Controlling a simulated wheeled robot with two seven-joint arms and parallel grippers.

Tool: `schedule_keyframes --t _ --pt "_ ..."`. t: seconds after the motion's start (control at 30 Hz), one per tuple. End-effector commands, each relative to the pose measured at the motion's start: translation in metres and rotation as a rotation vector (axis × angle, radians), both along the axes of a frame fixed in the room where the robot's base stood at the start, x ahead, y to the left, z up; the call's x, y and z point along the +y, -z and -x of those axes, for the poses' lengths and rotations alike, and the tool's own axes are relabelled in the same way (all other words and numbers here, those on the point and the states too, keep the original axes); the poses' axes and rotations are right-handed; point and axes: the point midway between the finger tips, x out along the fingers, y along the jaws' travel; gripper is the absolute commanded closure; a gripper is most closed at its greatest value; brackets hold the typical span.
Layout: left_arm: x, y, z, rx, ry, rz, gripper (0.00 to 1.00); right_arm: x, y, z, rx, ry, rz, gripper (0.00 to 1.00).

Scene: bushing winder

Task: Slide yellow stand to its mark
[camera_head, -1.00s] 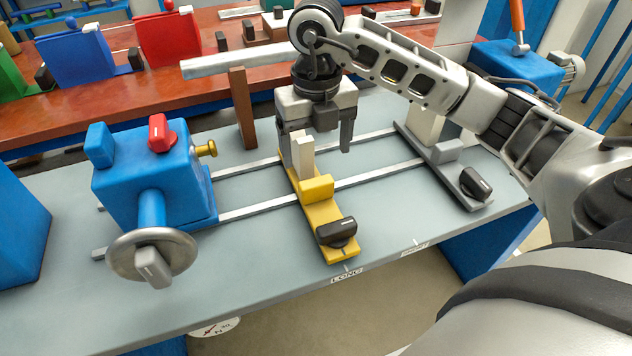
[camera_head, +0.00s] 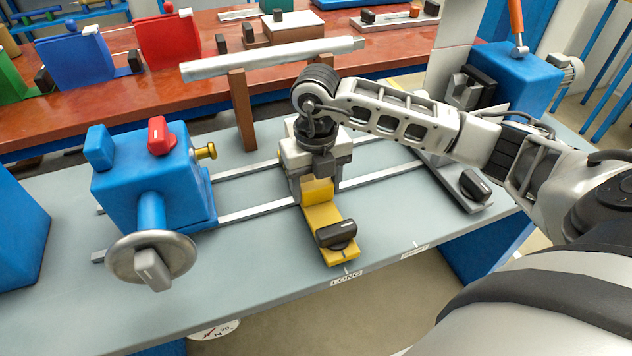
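The yellow stand (camera_head: 325,218) sits across the two rails on the grey bench, with a black knob (camera_head: 336,234) near its front end. Its front end lies by the tick above the "LONG" label (camera_head: 347,277). The "SHORT" label (camera_head: 414,252) and its tick are further right along the bench edge. My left gripper is out of view.
A blue headstock (camera_head: 150,185) with a handwheel (camera_head: 152,262) stands at the left of the rails (camera_head: 250,208). A grey stand (camera_head: 455,185) with a black knob is at the right. A pale bar on brown posts (camera_head: 270,62) runs behind my gripper.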

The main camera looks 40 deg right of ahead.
Motion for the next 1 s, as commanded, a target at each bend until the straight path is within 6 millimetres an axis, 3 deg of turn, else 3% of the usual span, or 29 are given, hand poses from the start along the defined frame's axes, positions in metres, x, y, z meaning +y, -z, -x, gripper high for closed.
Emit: schedule_keyframes --t 0.03,0.1,0.27,0.7,0.83,1.0 --pt "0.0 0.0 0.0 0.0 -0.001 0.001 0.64 0.0 0.0 0.0 0.0 0.0 0.0 0.66" --pt "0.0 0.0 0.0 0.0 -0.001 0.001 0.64 0.0 0.0 0.0 0.0 0.0 0.0 0.82" --pt "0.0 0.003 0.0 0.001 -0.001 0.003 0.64 -0.012 0.001 0.002 0.001 0.004 0.003 0.82" --pt "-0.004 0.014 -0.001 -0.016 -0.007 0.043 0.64 -0.125 0.003 0.03 0.003 0.006 0.007 0.82" --pt "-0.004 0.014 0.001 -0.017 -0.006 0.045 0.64 -0.14 0.001 0.033 0.0 0.005 0.004 0.82" --pt "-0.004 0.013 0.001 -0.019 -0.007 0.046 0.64 -0.143 -0.001 0.034 0.0 0.002 0.004 0.82"
